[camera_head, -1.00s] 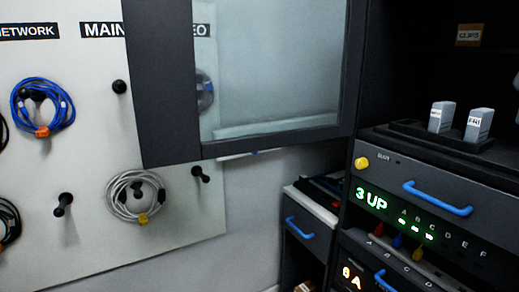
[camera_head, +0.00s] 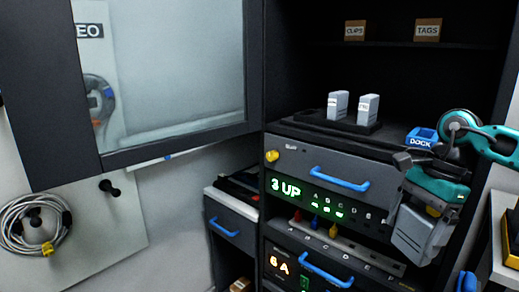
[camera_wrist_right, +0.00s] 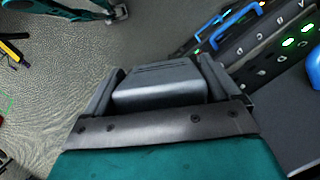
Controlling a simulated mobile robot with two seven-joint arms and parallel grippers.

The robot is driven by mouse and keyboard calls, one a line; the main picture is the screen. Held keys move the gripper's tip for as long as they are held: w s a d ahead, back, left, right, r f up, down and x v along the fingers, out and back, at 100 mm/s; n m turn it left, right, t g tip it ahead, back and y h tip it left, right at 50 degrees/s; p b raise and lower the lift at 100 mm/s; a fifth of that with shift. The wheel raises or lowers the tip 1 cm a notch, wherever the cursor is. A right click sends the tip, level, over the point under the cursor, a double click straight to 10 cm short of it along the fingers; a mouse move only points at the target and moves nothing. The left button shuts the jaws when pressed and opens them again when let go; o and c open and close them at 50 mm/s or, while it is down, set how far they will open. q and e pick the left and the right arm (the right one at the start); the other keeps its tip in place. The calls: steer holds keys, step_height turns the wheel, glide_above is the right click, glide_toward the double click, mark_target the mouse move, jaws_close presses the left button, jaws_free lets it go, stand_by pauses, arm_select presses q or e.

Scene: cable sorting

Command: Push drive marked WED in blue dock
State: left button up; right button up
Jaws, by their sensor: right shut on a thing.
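My right gripper (camera_head: 412,236) is at the right of the head view, in front of the shelf unit, pointing down. It is shut on a grey drive (camera_wrist_right: 160,85), which shows between the fingers in the right wrist view. No label can be read on it. The blue dock (camera_head: 421,138), marked DOCK, sits on the shelf above and behind the gripper, its lower part partly hidden by my arm. Two grey drives, a left one (camera_head: 337,105) and a right one (camera_head: 368,109), stand upright in a dark tray (camera_head: 325,122); their labels are too small to read surely.
A unit with a blue handle (camera_head: 340,179) and a green "3 UP" display (camera_head: 286,188) is under the shelf. An open glass door (camera_head: 170,70) stands left. A teal arm part, perhaps my left, shows in the right wrist view (camera_wrist_right: 60,10); its jaw state is unclear.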

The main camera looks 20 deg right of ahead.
steer(key=w+a+f+n+g+h, duration=0.1)
steer(key=a+f+n, duration=0.3)
steer(key=a+n, duration=0.5)
steer(key=w+a+f+n+g+h, duration=0.2)
steer(key=w+a+f+n, duration=0.2)
steer(key=a+n, duration=0.6)
steer(key=a, duration=0.5)
steer(key=shift+w+f, duration=0.15)
steer(key=shift+f, duration=0.25)
steer(key=shift+w, duration=0.1)
